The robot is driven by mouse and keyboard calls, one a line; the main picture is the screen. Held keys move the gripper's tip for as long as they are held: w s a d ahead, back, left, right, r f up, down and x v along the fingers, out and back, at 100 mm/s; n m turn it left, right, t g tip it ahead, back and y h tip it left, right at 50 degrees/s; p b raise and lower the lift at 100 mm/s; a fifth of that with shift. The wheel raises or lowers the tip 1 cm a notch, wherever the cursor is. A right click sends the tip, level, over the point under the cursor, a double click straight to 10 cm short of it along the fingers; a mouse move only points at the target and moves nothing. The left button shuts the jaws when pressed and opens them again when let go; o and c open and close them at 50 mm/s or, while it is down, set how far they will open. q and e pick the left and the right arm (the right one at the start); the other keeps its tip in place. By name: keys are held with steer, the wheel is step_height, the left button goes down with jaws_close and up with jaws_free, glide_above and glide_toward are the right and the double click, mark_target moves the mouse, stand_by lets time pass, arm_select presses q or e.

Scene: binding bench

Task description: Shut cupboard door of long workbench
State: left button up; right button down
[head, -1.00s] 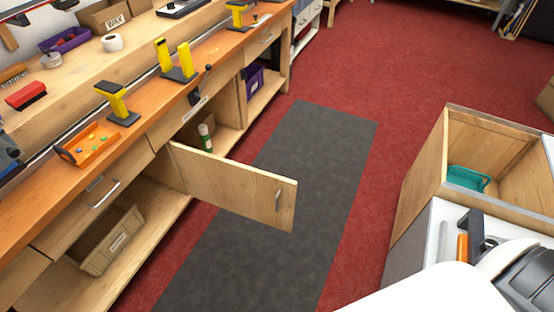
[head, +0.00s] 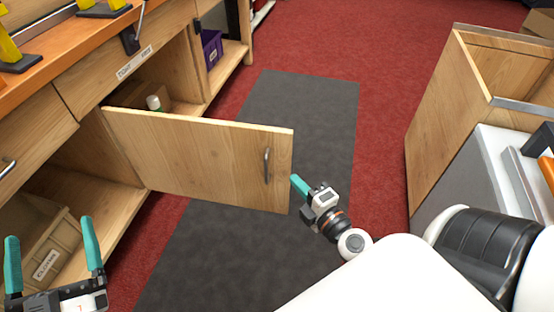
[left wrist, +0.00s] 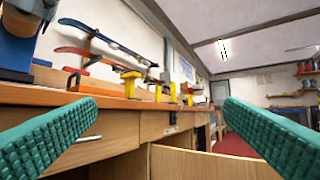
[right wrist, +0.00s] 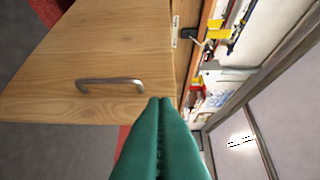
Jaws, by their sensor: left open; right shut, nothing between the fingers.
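The cupboard door (head: 200,160) of the long workbench (head: 60,75) stands wide open, sticking out from the bench over the dark mat. Its metal handle (head: 267,164) is near the free edge. My right gripper (head: 297,184) is shut and empty, just right of the door's free edge in the head view. In the right wrist view the closed green fingers (right wrist: 160,105) point toward the door (right wrist: 100,60), near its edge. My left gripper (head: 50,240) is open and empty at the lower left, in front of the open shelf. Whether the right fingertips touch the door cannot be told.
A labelled bin (head: 40,240) sits on the lower shelf at left. A bottle (head: 154,103) stands inside the cupboard behind the door. A wooden box cabinet (head: 440,120) stands at right. The dark mat (head: 310,110) and red carpet between are clear.

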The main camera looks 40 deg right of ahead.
steer(key=p, duration=0.3)
glide_toward(268, 136)
steer(key=w+a, duration=0.2)
steer(key=a, duration=0.1)
steer(key=w+d, duration=0.2)
steer(key=w, duration=0.1)
steer(key=shift+d, duration=0.3)
arm_select(q)
step_height(268, 136, down, 9)
steer(key=a+g+y, duration=0.1)
steer(key=g+y, duration=0.1)
steer(key=g, duration=0.5)
steer(key=shift+a, duration=0.3)
arm_select(e)
steer(key=shift+w+d, duration=0.35)
steer(key=shift+w, duration=0.05)
